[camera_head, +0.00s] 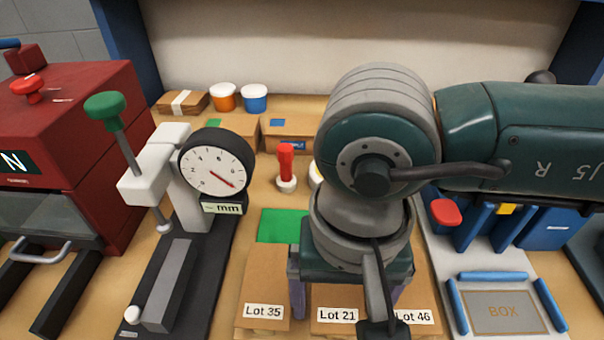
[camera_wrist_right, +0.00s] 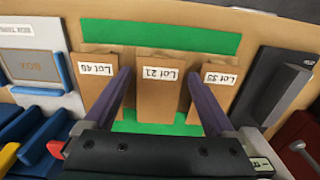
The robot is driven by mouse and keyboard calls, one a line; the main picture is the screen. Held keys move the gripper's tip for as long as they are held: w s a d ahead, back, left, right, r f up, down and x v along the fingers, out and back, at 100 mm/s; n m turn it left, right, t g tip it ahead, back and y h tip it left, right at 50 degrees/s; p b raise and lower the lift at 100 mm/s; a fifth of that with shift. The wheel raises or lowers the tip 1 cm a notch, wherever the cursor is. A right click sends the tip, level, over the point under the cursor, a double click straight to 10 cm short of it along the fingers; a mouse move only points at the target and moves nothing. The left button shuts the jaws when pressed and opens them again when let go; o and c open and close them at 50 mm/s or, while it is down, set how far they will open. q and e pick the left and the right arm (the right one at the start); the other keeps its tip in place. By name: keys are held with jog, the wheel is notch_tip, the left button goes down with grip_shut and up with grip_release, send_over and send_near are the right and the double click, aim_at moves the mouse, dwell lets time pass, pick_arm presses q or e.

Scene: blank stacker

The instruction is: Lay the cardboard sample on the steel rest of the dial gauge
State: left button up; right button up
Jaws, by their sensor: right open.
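Three brown cardboard samples lie in a row on a green mat (camera_head: 284,225): Lot 35 (camera_head: 265,275), Lot 21 (camera_head: 325,329) and Lot 46 (camera_head: 428,300). My right gripper (camera_wrist_right: 160,74) is open above them. In the right wrist view its two fingers appear on either side of Lot 21 (camera_wrist_right: 160,100), with Lot 46 (camera_wrist_right: 97,85) and Lot 35 (camera_wrist_right: 215,90) outside them. I cannot tell the finger height. The dial gauge (camera_head: 214,168) stands left of the samples, with its grey steel rest (camera_head: 168,285) bare in front. My left gripper is out of view.
A red machine (camera_head: 75,140) stands at the far left. A red-handled stamp (camera_head: 286,165), small tubs (camera_head: 254,97) and cardboard boxes (camera_head: 290,133) are behind the mat. A board with a blue-edged BOX area (camera_head: 500,312) is at right.

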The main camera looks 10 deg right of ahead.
jog(key=shift+f+b, duration=0.2)
jog(key=shift+b, duration=0.25)
dwell(0.4)
jog(key=c, duration=1.2)
jog(key=shift+r, duration=0.1)
